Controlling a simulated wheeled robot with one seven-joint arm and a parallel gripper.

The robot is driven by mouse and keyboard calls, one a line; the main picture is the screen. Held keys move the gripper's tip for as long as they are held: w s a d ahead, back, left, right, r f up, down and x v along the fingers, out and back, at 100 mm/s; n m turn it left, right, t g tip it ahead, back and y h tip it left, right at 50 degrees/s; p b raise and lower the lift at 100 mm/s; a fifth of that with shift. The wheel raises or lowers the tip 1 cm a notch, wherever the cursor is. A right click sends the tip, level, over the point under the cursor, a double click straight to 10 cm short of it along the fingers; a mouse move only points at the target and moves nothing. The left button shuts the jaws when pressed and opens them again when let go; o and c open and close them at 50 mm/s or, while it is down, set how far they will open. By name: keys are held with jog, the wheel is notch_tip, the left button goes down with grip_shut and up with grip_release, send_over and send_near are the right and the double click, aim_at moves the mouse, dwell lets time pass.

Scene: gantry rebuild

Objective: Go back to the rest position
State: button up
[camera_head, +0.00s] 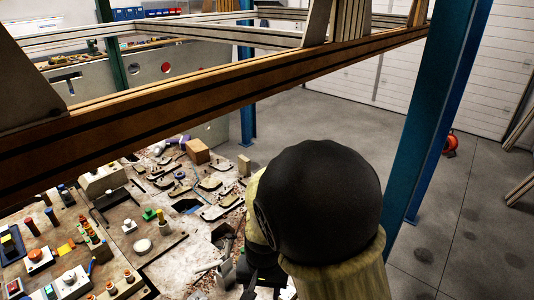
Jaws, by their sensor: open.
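My arm fills the lower right of the head view, with a large black rounded joint and khaki-covered links. My gripper (250,272) shows only in part below the black joint, as dark parts at the bottom of the picture. It is open, and I see nothing held in it. The fingertips are largely hidden by my arm and the clutter behind. It appears over the right edge of the cluttered workbench (165,262).
A wooden beam (200,102) crosses the upper view. A blue post (425,110) stands right of my arm. The bench carries control boxes (70,282), a cardboard box (198,151) and several small parts. Grey floor (465,235) lies open at right, with an orange reel (451,145).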

jog(key=s+d+r+n+t+b, duration=0.1)
jog(key=s+d+r+t+b, duration=0.1)
jog(key=d, duration=1.4)
jog(key=shift+s+d+r+b, duration=0.2)
jog(key=shift+s+d+b, duration=0.1)
jog(key=shift+s+d, duration=0.15)
